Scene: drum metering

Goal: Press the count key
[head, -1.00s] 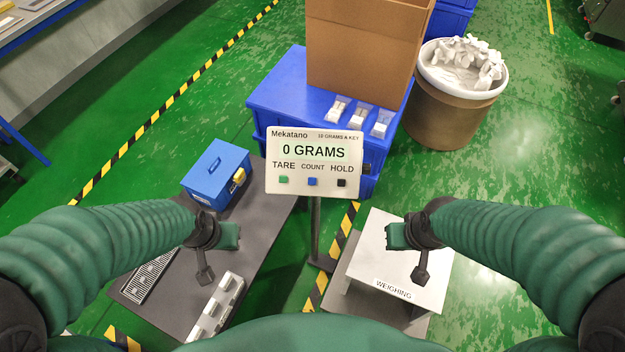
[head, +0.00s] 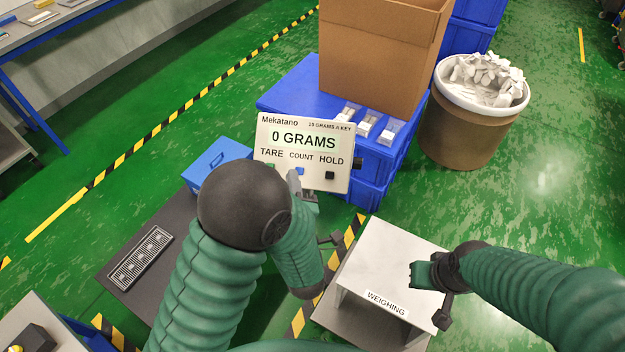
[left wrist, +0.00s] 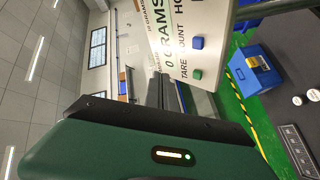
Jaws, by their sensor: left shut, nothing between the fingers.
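The scale's display panel (head: 343,147) stands upright and reads "0 GRAMS". Below the readout are the labels TARE, COUNT and HOLD. The blue count key (head: 300,171) shows just above my left gripper (head: 296,181), which is shut and empty with its tip close to the key. I cannot tell whether they touch. In the left wrist view the count key (left wrist: 197,42) is in clear sight, above the green tare key (left wrist: 195,75). The black hold key (head: 330,175) is at the right. My right gripper (head: 422,275) hovers over the weighing platform (head: 385,250); its jaws are unclear.
A blue box (head: 208,167) sits behind my left arm on the dark bench (head: 120,240). Blue crates (head: 290,92) bearing a cardboard box (head: 380,50) stand behind the panel. A brown bin (head: 460,135) of white parts is at the right. The weighing platform's top is bare.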

